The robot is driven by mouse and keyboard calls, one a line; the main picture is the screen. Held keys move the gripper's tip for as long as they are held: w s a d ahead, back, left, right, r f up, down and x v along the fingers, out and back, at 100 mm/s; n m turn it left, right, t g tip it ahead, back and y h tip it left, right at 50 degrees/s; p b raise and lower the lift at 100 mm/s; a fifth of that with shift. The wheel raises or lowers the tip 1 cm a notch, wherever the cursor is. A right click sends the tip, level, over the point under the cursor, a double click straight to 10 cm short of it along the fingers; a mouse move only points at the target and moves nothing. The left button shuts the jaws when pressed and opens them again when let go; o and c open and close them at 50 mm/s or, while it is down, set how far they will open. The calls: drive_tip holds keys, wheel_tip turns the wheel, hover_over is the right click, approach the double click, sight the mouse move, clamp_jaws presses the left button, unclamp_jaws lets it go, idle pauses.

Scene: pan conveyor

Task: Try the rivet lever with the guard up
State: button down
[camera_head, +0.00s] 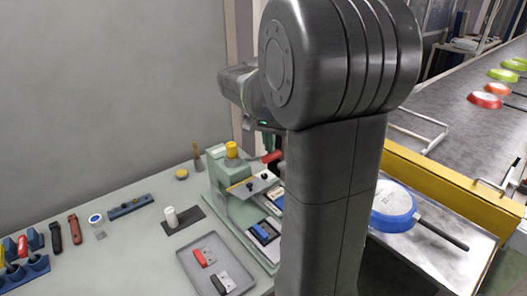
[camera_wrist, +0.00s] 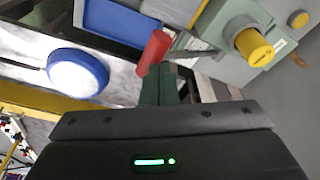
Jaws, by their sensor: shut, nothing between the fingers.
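The grey-green rivet press (camera_head: 235,207) stands on the bench, with a yellow cap (camera_head: 231,149) on top. Its lever has a red handle (camera_head: 271,156) that sticks out to the right at the press's upper part. A pale plate with a yellow edge (camera_head: 245,184), perhaps the guard, juts out level from the press front. In the wrist view the red handle (camera_wrist: 154,53) lies right at the tips of my gripper (camera_wrist: 167,68). The green fingers are together with nothing between them. I cannot tell whether they touch the handle. My arm hides the press's right side in the head view.
A grey tray (camera_head: 187,262) with red and black handles lies in front of the press. A blue pan (camera_head: 393,207) rests to the right, beside the yellow conveyor rail (camera_head: 440,187). Several tools lie on the bench's left. The wall is close behind.

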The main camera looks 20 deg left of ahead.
drive_tip(key=shift+r, duration=0.1)
wheel_tip(320, 180, up, 9)
drive_tip(key=p, duration=0.7)
drive_tip(key=shift+p, duration=0.3)
drive_tip(key=shift+f, duration=0.25)
wheel_tip(320, 180, down, 8)
drive_tip(key=b, duration=0.6)
drive_tip(key=shift+r+b, duration=0.1)
drive_tip(key=shift+b, duration=0.3)
drive_tip(key=shift+r, duration=0.1)
